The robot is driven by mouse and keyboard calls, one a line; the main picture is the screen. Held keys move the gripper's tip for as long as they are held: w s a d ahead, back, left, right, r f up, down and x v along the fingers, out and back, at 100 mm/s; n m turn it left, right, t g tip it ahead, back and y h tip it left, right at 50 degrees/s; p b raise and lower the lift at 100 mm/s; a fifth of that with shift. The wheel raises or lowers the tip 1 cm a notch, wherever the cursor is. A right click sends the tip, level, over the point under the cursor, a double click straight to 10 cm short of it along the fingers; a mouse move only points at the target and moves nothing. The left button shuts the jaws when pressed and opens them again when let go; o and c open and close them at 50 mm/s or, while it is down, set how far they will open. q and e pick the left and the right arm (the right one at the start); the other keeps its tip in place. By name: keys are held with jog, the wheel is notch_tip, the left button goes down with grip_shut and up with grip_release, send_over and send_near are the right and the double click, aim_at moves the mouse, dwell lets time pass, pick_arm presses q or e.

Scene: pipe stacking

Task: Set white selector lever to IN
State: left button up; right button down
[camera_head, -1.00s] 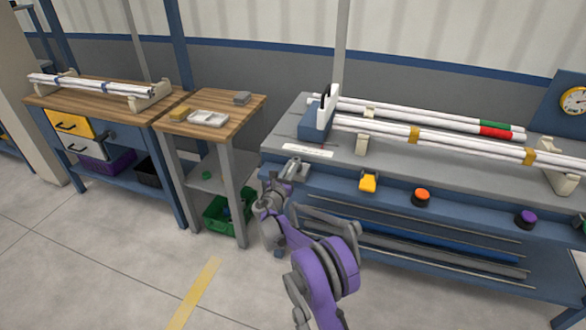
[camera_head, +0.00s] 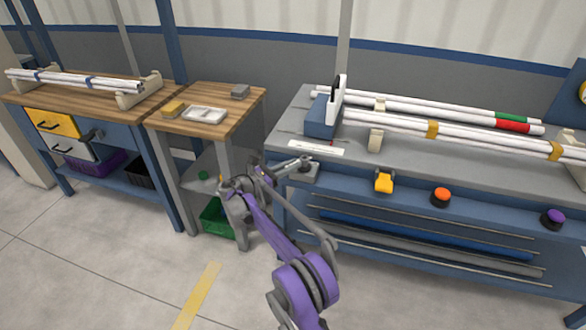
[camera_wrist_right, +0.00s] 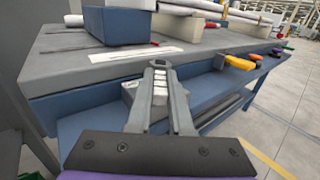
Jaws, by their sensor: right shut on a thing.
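The white selector lever (camera_wrist_right: 160,90) shows in the right wrist view as a pale piece between my right fingers. My right gripper (camera_wrist_right: 160,68) is shut on it, at the front edge of the grey-topped bench. In the head view my right gripper (camera_head: 284,168) reaches in from the left to a small grey housing (camera_head: 304,172) at that edge. The lever is too small and covered there to make out. No IN marking is legible, so the lever's setting cannot be read. My left gripper is not in view.
A white label strip (camera_head: 316,146) lies on the bench behind the housing. A blue block (camera_head: 321,118) and long white pipes (camera_head: 440,128) sit farther back. A yellow part (camera_head: 384,182), an orange button (camera_head: 440,196) and a purple button (camera_head: 552,218) line the front to the right.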

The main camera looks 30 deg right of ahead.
jog(key=shift+w+f+m+g, duration=0.15)
jog(key=shift+m+g, duration=0.25)
jog(key=shift+g, duration=0.2)
jog(key=c, duration=0.8)
grip_release()
jog(key=a, duration=0.7)
jog(key=s+a, duration=0.1)
jog(key=a, duration=0.2)
jog(key=shift+a, duration=0.4)
